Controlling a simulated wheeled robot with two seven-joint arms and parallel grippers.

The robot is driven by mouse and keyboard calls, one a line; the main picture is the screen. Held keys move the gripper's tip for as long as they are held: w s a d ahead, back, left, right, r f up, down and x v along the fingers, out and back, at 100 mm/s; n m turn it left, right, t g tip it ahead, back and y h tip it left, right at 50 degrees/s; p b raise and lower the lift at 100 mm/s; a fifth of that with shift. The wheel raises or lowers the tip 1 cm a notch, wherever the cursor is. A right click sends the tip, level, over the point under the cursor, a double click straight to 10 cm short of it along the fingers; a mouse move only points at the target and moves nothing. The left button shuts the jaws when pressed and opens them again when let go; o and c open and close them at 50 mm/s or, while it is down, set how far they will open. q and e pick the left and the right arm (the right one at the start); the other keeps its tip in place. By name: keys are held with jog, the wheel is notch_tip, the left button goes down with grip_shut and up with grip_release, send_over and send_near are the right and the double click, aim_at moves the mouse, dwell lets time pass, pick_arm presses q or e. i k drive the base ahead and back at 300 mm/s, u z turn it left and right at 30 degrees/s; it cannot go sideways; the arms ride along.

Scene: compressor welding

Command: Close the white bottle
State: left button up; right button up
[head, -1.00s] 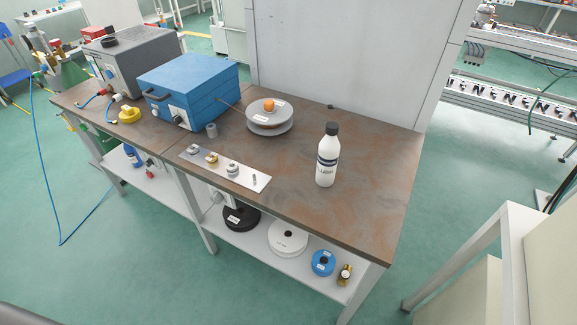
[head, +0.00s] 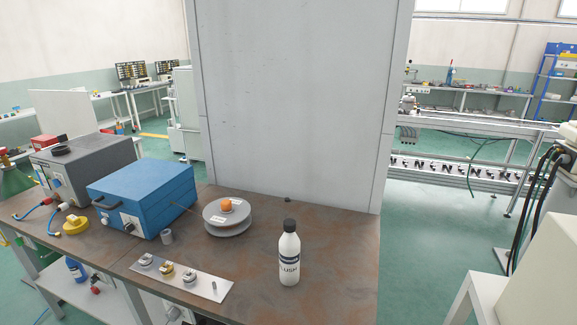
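The white bottle (head: 289,262) stands upright near the right end of the brown workbench (head: 333,290). It has a dark label band with lettering on its body. A black cap (head: 290,226) sits on its top; whether it is tight cannot be told. Neither of my grippers shows in the head view.
A grey spool (head: 228,217) with an orange piece on top stands left of the bottle. A blue box (head: 142,195) and a grey box (head: 84,168) are farther left. A metal plate with fittings (head: 205,290) lies in front. A tall grey panel (head: 296,100) rises behind the bench.

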aim_at(290, 243)
jog(key=u, duration=2.15)
jog(key=i, duration=2.2)
jog(key=z, duration=2.95)
